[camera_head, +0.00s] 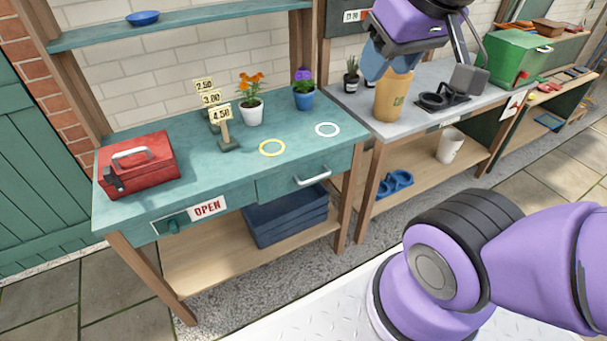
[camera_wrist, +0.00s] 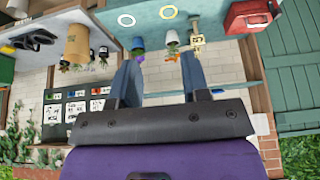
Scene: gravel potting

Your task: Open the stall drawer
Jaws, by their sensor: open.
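The stall drawer (camera_head: 275,188) is a teal front under the right part of the teal stall table (camera_head: 190,185). It looks shut, level with the table's front edge, and has a pale bar handle (camera_head: 313,177). My gripper (camera_head: 375,68) is high at the back right, above the grey bench and beside a tan container (camera_head: 393,97), well away from the handle. In the wrist view my gripper (camera_wrist: 162,75) shows two blue fingers spread apart with nothing between them. The drawer is not clearly seen there.
On the stall stand a red toolbox (camera_head: 138,163), price signs (camera_head: 226,127), an orange-flowered pot (camera_head: 251,109) and a purple-flowered pot (camera_head: 304,94). An OPEN sign (camera_head: 208,208) hangs left of the drawer. A blue crate (camera_head: 287,217) sits on the lower shelf. Paving in front is clear.

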